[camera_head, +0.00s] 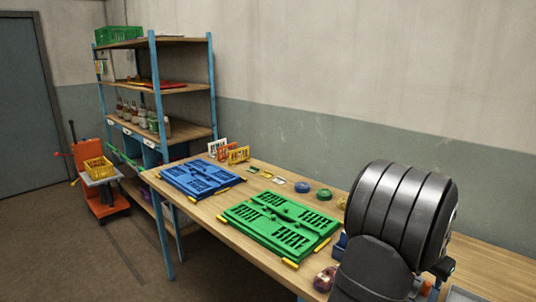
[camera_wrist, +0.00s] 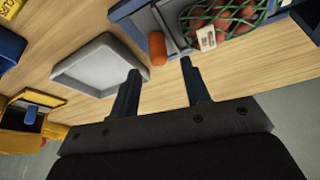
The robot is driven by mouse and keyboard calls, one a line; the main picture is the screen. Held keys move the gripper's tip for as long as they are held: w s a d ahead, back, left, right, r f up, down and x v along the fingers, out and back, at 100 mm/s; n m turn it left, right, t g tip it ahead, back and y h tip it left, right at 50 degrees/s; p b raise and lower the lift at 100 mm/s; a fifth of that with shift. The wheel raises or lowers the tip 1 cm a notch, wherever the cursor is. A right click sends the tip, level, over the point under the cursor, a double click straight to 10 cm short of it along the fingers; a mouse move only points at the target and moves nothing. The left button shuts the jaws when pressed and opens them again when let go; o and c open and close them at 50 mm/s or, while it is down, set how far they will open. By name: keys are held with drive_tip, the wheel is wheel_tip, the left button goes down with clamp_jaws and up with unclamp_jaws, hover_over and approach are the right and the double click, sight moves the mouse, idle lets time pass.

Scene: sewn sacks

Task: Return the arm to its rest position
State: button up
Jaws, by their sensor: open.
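My gripper (camera_wrist: 160,66) shows in the wrist view with its two dark fingers spread apart and nothing between them. The fingers point toward the wooden bench, between a grey tray (camera_wrist: 75,72) on the left and a green net sack of reddish-brown round things (camera_wrist: 218,18) at the upper right. The sack has a pale tag and sits in or on a blue-grey container, whose full shape is cut off. In the head view my dark arm fills the lower right, and the gripper's fingers cannot be made out there.
An orange cylinder (camera_wrist: 157,48) lies just beyond the fingertips. A yellow item (camera_wrist: 22,115) is at lower left. On the bench (camera_head: 215,215) lie a green folded crate (camera_head: 280,222) and a blue one (camera_head: 200,178). Shelves (camera_head: 160,90) stand behind.

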drive_tip(key=shift+x, duration=2.25)
drive_tip(key=shift+r, duration=0.1)
drive_tip(key=v, duration=1.7)
drive_tip(key=shift+r, duration=0.15)
drive_tip(key=shift+s, duration=0.1)
drive_tip(key=shift+x, duration=8.75)
drive_tip(key=shift+a, duration=0.2)
